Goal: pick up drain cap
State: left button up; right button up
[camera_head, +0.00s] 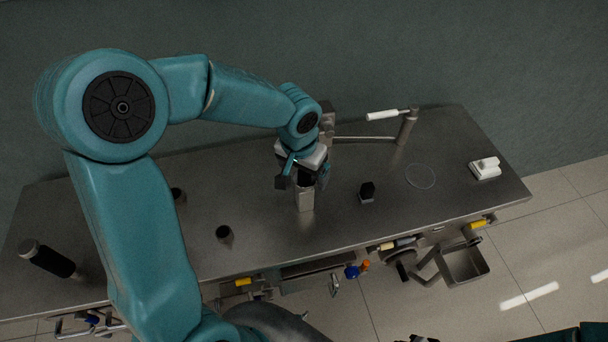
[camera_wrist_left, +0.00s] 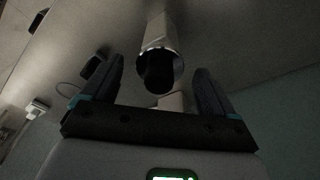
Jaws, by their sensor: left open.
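My left gripper (camera_head: 305,180) is over the middle of the steel table, its fingers pointing down and open. A light metal post (camera_head: 305,198) stands directly below it. In the left wrist view a metal cylinder (camera_wrist_left: 158,30) with a bright rim and a dark round end (camera_wrist_left: 159,72) sits between the open fingers (camera_wrist_left: 160,85), apart from both. I cannot tell for sure which part is the drain cap; a small black-topped piece (camera_head: 367,190) to the right and a dark short cylinder (camera_head: 223,232) to the left also stand on the table.
The steel table (camera_head: 440,150) has free room at its right. A post with a white-handled arm (camera_head: 384,115) rises at the back. A white block (camera_head: 485,168) is at the right end, a black cylinder (camera_head: 50,260) at the left. Valves and a steel basin (camera_head: 465,262) project from the front edge.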

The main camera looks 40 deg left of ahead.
pick_arm(q)
jog(key=shift+w+f, duration=0.1)
jog(key=shift+w, duration=0.1)
jog(key=c, duration=1.2)
jog(key=shift+s, duration=0.1)
jog(key=shift+c, duration=0.5)
jog(key=shift+r, duration=0.6)
notch_tip(320, 180, up, 19)
jog(key=w+d+f+b, duration=0.2)
jog(key=w+f+b, duration=0.45)
jog(key=f, duration=2.45)
jog(key=shift+w+a+b, duration=0.1)
jog(key=shift+a+b, duration=0.1)
jog(key=shift+b, duration=0.15)
